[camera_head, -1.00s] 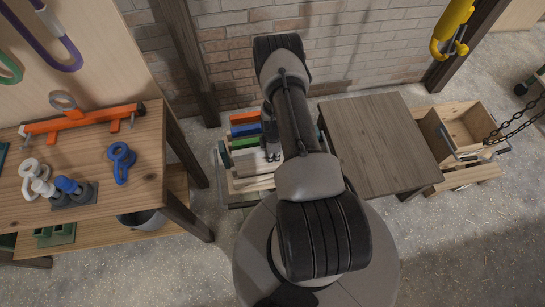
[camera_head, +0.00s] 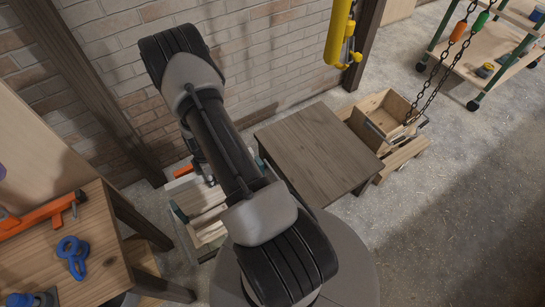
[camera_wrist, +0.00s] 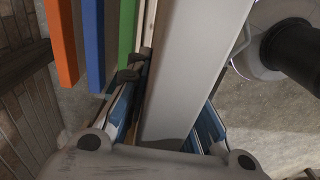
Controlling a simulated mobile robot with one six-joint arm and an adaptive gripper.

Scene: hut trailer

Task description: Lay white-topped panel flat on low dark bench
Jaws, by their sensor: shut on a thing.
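The white-topped panel (camera_wrist: 195,65) fills the middle of the wrist view as a long pale slab. My gripper (camera_wrist: 165,115) is shut on it, with a blue-padded finger on each side. In the head view my arm hides most of the gripper and the panel. The low dark bench (camera_head: 318,150) has a bare brown plank top and stands right of my arm.
Orange (camera_wrist: 61,40), blue (camera_wrist: 93,45) and green (camera_wrist: 127,30) panels stand left of the held panel. A slatted rack (camera_head: 203,215) sits left of the bench. An open wooden box (camera_head: 386,115) with chains is behind its right side. A workbench (camera_head: 75,240) stands at left.

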